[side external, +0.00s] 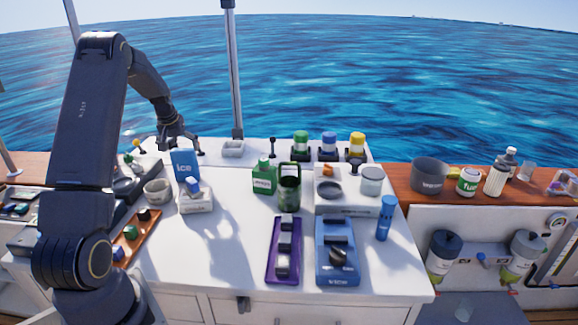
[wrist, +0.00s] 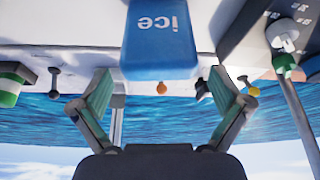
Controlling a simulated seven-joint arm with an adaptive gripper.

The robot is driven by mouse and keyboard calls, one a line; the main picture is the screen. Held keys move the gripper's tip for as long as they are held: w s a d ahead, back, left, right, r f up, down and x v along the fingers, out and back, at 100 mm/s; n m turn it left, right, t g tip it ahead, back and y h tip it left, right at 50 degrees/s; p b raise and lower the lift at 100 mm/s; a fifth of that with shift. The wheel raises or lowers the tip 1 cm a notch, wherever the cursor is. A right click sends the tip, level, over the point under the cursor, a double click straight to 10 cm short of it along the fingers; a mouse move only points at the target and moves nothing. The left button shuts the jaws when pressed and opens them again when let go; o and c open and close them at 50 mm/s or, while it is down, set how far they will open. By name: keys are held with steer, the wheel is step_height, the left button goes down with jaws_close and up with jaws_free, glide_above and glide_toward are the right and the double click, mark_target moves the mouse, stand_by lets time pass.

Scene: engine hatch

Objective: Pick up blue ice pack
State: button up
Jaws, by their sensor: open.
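The blue ice pack (side external: 185,164) stands upright on the white worktop at the left, with "ice" in white letters on its face. It also shows upside down at the top middle of the wrist view (wrist: 160,40). My gripper (side external: 181,145) is just above and behind the ice pack in the side view. In the wrist view my gripper (wrist: 162,92) is open, with its two green-padded fingers spread wide. The ice pack lies beyond the fingertips, roughly centred between them. Nothing is held.
A white box with a blue top (side external: 195,197) stands right in front of the ice pack. A grey bowl (side external: 157,191) is at its left. The worktop's front middle is clear.

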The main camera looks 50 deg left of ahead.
mark_target(185, 158)
steer(key=x, duration=0.5)
steer(key=shift+w+a+f, duration=0.2)
steer(key=shift+f, duration=0.15)
steer(key=shift+c, duration=0.2)
steer(key=shift+d, duration=0.1)
steer(key=c, duration=1.2)
